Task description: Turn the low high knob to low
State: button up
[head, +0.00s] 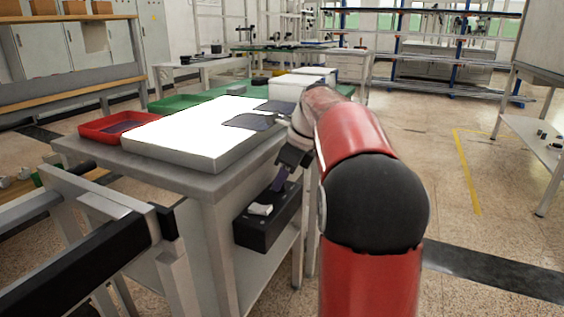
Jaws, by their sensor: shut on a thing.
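A black box (252,235) is mounted on the side of the grey table, below its top. A small white part (260,209) shows on its upper face. My gripper (279,186) points down at the far end of this box, beside the table edge. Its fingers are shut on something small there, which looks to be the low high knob. The knob itself and its marking are hidden by the fingers, so I cannot tell which way it points.
The grey table (190,176) carries a bright white panel (190,135), a dark sheet (249,121), a red tray (105,127) and a green tray (178,102). A metal frame (110,204) stands at the near left. Open floor (480,200) lies to the right.

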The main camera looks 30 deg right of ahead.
jog(key=n+p, duration=0.2)
jog(key=p, duration=0.1)
jog(key=shift+r+n+g+y+p, duration=0.25)
jog(key=shift+n+g+y+p, duration=0.05)
jog(key=shift+n+y, duration=0.1)
jog(key=shift+w+f+n+g+p, duration=0.1)
jog(key=shift+f+n+g+p, duration=0.15)
jog(key=shift+n+p, duration=0.4)
jog(key=o, duration=1)
jog(key=shift+d+r, duration=0.1)
jog(key=p+v, duration=0.1)
jog(key=v, duration=0.6)
jog(key=shift+d+r, duration=0.15)
jog(key=shift+r, duration=0.1)
